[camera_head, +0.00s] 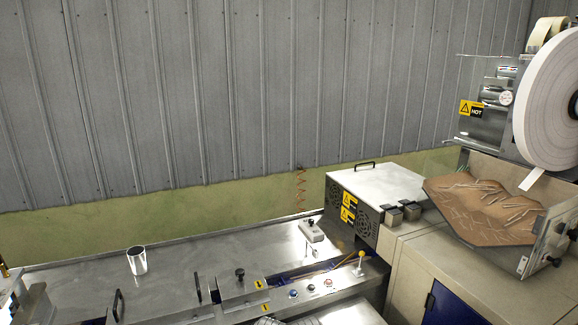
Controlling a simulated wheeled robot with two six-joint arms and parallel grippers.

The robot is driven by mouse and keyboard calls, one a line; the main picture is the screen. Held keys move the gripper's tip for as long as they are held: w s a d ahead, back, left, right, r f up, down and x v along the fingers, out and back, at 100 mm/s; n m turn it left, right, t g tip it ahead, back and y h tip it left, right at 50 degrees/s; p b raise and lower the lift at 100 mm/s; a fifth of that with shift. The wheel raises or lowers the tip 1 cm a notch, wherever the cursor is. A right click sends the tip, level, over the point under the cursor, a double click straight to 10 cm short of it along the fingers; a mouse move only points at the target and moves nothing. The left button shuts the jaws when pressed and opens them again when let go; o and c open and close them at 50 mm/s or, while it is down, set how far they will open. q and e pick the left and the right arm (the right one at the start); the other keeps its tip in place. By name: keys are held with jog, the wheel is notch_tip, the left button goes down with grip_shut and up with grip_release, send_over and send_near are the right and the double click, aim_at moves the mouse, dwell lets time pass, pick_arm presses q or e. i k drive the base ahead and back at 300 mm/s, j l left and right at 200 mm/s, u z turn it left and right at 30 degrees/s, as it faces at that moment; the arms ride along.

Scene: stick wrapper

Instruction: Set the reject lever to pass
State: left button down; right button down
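A small lever with a yellow knob (361,255) stands up from the front control strip (345,280), at the lower middle right. I cannot read any pass or reject marking, so I cannot tell its setting or be sure it is the reject lever. A black knob on a short post (240,274) stands on the metal deck farther left. Neither gripper shows in the head view.
A white cup (137,260) stands on the metal deck (200,247). A small grey box (311,230) sits farther back. Push buttons (293,293) line the control strip. A vented housing (380,185), a tray of brown material (485,205) and a white reel (550,105) rise at right.

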aim_at(361, 254)
jog(key=i+l, duration=0.35)
jog(key=l, duration=0.2)
jog(key=i+l+z, duration=0.15)
jog(key=z, duration=1.55)
jog(key=k+l, duration=0.05)
